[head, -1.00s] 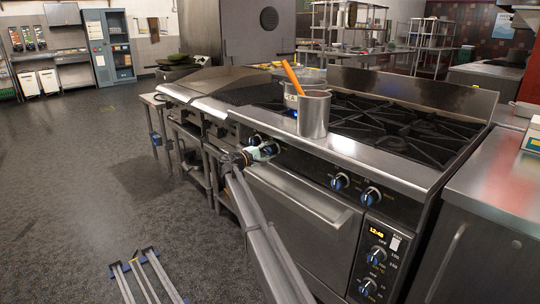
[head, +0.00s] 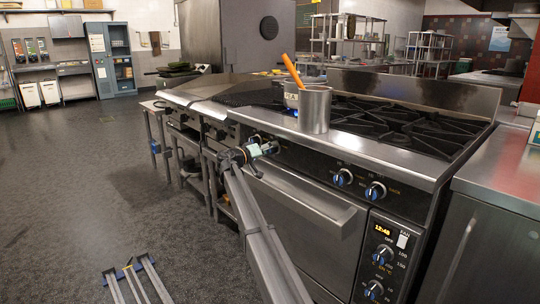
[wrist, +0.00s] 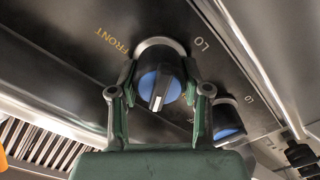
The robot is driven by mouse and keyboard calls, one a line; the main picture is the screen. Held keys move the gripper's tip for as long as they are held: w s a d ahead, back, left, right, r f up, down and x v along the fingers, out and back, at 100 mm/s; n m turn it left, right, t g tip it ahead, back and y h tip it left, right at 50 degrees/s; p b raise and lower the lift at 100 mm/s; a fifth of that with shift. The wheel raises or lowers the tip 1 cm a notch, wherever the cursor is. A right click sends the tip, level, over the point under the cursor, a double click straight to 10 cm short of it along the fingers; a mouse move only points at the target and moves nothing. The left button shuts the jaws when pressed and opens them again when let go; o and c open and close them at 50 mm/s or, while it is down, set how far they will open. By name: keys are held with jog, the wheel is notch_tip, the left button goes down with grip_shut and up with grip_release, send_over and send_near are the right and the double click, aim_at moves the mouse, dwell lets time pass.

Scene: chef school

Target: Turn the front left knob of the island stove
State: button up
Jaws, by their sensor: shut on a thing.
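A round black knob with a blue face (wrist: 160,84) is in the middle of the wrist view, below the word "FRONT" and next to "LO". Its pale pointer line points down in that view. My gripper (wrist: 160,92) has one green finger on each side of the knob and is shut on it. In the head view my gripper (head: 264,149) is at the stove's front panel, below the steel pot, and hides the knob there. The island stove (head: 400,168) has a black panel with more blue-faced knobs to the right (head: 343,178).
A second blue-faced knob (wrist: 228,119) is close beside my right finger. A steel pot (head: 314,109) with an orange-handled utensil (head: 292,70) stands on the stove above my gripper. The oven handle (head: 305,202) juts out below the panel. The floor (head: 70,185) at left is clear.

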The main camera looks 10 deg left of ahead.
jog(key=m+b, duration=0.3)
jog(key=m, duration=0.1)
jog(key=shift+d, duration=0.1)
jog(key=shift+r+m+b, duration=0.1)
jog(key=shift+m+b, duration=0.55)
jog(key=shift+m, duration=0.25)
jog(key=o, duration=1.2)
jog(key=shift+d, duration=0.1)
jog(key=shift+c, duration=0.2)
jog(key=shift+s, duration=0.1)
jog(key=v, duration=1.2)
